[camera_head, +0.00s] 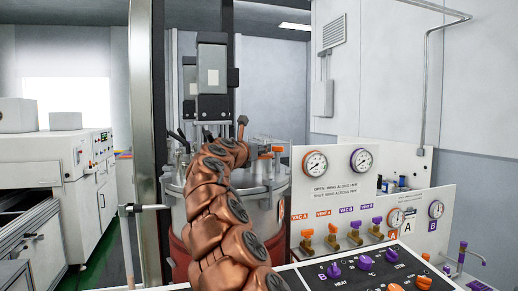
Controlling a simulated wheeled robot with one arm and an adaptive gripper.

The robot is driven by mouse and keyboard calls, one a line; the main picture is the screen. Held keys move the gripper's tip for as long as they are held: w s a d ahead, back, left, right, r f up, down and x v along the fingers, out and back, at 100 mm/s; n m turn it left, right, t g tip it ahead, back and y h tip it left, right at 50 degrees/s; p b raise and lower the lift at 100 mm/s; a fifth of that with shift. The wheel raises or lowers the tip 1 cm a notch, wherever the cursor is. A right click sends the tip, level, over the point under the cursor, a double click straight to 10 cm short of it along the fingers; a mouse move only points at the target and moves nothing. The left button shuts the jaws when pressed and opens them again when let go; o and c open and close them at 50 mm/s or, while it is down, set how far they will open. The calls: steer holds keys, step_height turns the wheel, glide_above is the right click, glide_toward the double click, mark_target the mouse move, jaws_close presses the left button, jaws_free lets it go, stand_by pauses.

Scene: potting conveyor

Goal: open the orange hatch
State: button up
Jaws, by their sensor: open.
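A large grey metal vessel (262,203) stands in the middle, behind my copper-coloured arm. A small orange part (277,149) shows at the right of its top, beside grey metal fittings. I cannot tell whether this orange part belongs to the hatch, and no hatch opening is visible. My arm rises from the bottom centre and ends over the vessel's top, left of the orange part. My gripper's fingers cannot be made out behind the arm's last links. The arm hides much of the vessel's lid.
A metal post (143,120) stands left of the vessel. A control panel (372,268) with purple and orange knobs fills the lower right. Behind it, a white panel (330,188) carries gauges and several orange and purple valves. White cabinets (85,190) stand at left, beside a green floor strip.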

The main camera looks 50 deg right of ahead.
jaws_close()
stand_by(0.4)
